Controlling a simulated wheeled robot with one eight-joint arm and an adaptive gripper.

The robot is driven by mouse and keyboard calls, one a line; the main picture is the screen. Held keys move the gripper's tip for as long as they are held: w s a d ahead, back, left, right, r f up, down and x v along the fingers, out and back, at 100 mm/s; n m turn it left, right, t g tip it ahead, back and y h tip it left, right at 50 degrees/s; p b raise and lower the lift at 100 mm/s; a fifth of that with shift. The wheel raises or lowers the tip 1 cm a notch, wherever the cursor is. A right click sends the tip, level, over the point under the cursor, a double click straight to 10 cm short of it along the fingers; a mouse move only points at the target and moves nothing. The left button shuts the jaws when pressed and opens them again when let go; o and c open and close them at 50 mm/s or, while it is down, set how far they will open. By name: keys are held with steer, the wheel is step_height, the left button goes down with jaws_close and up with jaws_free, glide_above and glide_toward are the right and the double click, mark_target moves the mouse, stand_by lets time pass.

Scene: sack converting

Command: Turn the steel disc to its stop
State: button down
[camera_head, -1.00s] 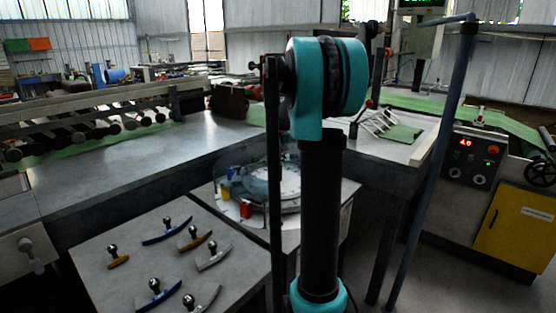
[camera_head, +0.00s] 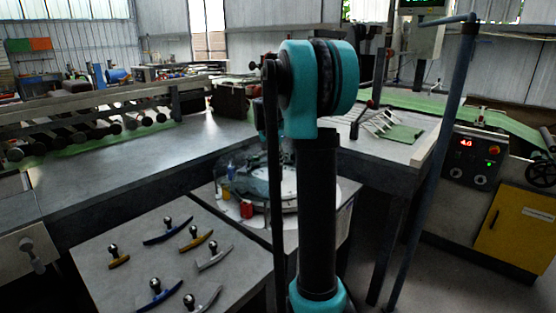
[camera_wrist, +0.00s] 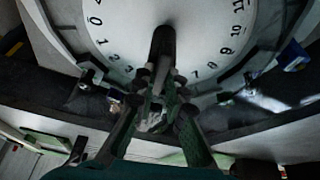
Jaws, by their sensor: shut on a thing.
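The steel disc (camera_head: 289,186) lies flat on a stand in the middle of the head view, largely hidden behind my arm. In the wrist view the pale disc (camera_wrist: 200,28) fills the top, with black numbers around its rim. A dark upright peg (camera_wrist: 163,48) stands on the disc side of my fingers. My gripper (camera_wrist: 158,82) is shut on this peg, near the numbered edge. The exact contact of the fingertips is dark and hard to see.
A red piece (camera_head: 247,210) and a blue piece (camera_head: 231,170) sit at the disc's left edge. A grey plate (camera_head: 140,218) in front holds several curved pieces with ball knobs. A control cabinet (camera_head: 462,178) and a slanted dark post (camera_head: 432,165) stand at the right.

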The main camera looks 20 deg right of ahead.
steer(key=shift+m+g+h, duration=0.3)
steer(key=shift+m, duration=0.7)
steer(key=shift+w+m, duration=0.1)
steer(key=shift+m, duration=0.4)
steer(key=c, duration=1.6)
jaws_free()
steer(key=shift+o, duration=0.2)
steer(key=v, duration=1.2)
steer(key=shift+w, duration=0.2)
steer(key=shift+a, duration=0.1)
